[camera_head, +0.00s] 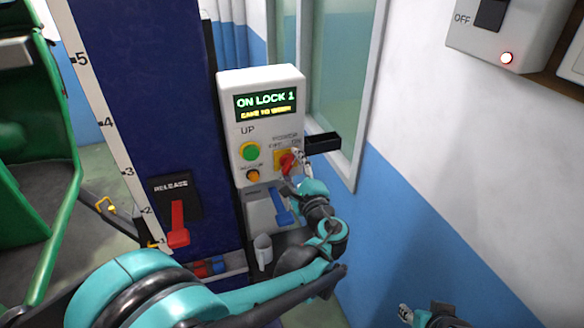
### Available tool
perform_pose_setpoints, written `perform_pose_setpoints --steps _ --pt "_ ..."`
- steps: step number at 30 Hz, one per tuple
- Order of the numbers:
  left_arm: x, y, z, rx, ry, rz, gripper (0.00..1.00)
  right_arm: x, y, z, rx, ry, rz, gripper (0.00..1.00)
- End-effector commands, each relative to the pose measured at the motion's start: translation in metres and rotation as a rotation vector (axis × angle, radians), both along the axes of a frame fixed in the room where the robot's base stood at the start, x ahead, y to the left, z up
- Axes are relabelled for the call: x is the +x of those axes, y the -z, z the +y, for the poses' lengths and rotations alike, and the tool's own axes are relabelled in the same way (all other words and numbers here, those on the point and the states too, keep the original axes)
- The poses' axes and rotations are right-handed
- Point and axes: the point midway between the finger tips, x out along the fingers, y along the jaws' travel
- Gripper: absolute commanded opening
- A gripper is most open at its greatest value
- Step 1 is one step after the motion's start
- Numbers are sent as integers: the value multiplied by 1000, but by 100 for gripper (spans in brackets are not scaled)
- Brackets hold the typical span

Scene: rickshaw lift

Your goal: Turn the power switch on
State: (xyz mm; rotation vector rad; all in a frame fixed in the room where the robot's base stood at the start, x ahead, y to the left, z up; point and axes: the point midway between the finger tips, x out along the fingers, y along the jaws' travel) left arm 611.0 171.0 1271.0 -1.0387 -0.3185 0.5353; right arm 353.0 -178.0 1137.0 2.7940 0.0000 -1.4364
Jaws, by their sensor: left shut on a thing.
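The power switch (287,163) is a red knob on a yellow plate, on the right of the white control box (238,131). My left gripper (296,162) is at the knob and shut on it; its fingers partly cover the knob and the lettering around it. The box's display (265,104) is lit and reads "ON LOCK 1", with a smaller yellow line below. My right gripper (406,313) shows only in part at the bottom edge, away from the box; its fingers are too unclear to tell their state.
A green button (250,151) and a small orange knob (253,176) are left of the switch. A blue lever (281,206) is below the box. A red release lever (178,225) is on the blue column (140,90). A wall box (530,32) with a red light is upper right.

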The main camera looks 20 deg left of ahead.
Motion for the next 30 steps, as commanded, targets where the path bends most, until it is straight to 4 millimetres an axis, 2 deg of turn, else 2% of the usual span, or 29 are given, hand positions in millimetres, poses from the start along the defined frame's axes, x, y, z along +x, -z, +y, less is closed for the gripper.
perform_pose_setpoints --steps 12,29,30 --pt "-1 2 1 154 0 106 24 0 4 0 0 0 0 40" --pt "-1 2 1 177 0 121 24 0 5 0 0 0 0 40" --pt "-1 2 1 177 0 121 63 0 5 0 0 0 0 40"
